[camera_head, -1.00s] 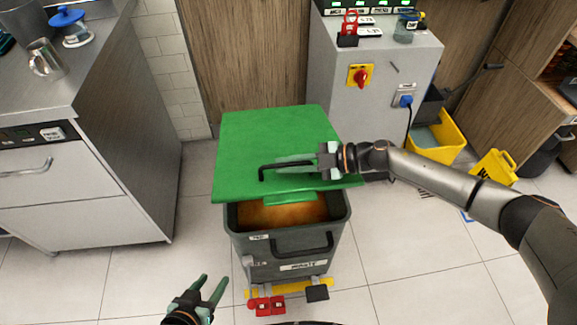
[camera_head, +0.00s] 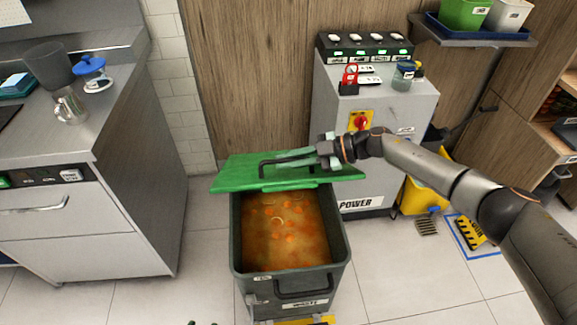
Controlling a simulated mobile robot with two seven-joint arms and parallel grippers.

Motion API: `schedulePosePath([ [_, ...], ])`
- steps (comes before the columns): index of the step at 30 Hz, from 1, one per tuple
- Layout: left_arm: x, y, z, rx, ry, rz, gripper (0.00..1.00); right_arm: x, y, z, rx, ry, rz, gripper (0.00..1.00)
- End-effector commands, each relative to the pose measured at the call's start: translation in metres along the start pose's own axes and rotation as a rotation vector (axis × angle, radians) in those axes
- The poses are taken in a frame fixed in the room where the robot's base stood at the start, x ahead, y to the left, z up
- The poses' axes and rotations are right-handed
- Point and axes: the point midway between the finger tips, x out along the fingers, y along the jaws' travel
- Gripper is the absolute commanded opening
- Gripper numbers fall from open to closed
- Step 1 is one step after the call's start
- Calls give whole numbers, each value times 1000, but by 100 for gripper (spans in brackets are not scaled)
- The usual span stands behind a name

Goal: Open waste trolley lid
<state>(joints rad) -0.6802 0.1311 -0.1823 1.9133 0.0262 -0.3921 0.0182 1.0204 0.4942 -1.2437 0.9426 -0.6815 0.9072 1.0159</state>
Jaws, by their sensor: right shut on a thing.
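The waste trolley (camera_head: 243,257) is a dark grey bin in the middle of the head view, with a label and a handle on its front. Its green lid (camera_head: 236,174) is raised and tilted back, so the orange-brown waste (camera_head: 285,225) inside shows. A black handle bar (camera_head: 268,163) runs along the lid. My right gripper (camera_head: 296,157) is shut on this lid handle at the lid's upper side. Only a sliver of my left gripper (camera_head: 203,323) shows at the bottom edge, too little to tell its state.
A grey power cabinet (camera_head: 330,110) stands close behind the trolley. A yellow bucket (camera_head: 412,200) is at the right. The floor (camera_head: 405,285) right of the trolley is clear.

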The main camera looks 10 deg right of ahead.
Motion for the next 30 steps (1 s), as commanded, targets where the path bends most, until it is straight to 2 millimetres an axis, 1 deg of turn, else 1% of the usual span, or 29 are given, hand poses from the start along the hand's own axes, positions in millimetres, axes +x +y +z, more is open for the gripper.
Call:
schedulePosePath([
  [9, 0, 1, -1, 0, 1, 2, 52, -1, 1, 1, -2, -3, 3, 0],
  [10, 0, 1, -1, 0, 1, 2, 52, -1, 1, 1, -2, -3, 2, 18],
  [12, 0, 1, -1, 0, 1, 2, 52, -1, 1, 1, -1, -3, 2, 26],
  [21, 0, 1, -1, 0, 1, 2, 52, -2, 1, 1, -1, -2, 2, 27],
  [23, 0, 1, -2, 0, 1, 2, 52, -7, 1, 1, -1, -2, 3, 27],
  [25, 0, 1, -2, 0, 1, 2, 52, -16, 1, 1, -1, -2, 3, 27],
  [29, 0, 1, -2, 0, 1, 2, 52, -42, 1, 2, -2, -5, 5, 27],
  [30, 0, 1, -2, 0, 1, 2, 52, -51, 1, 1, -2, -4, 4, 27],
])
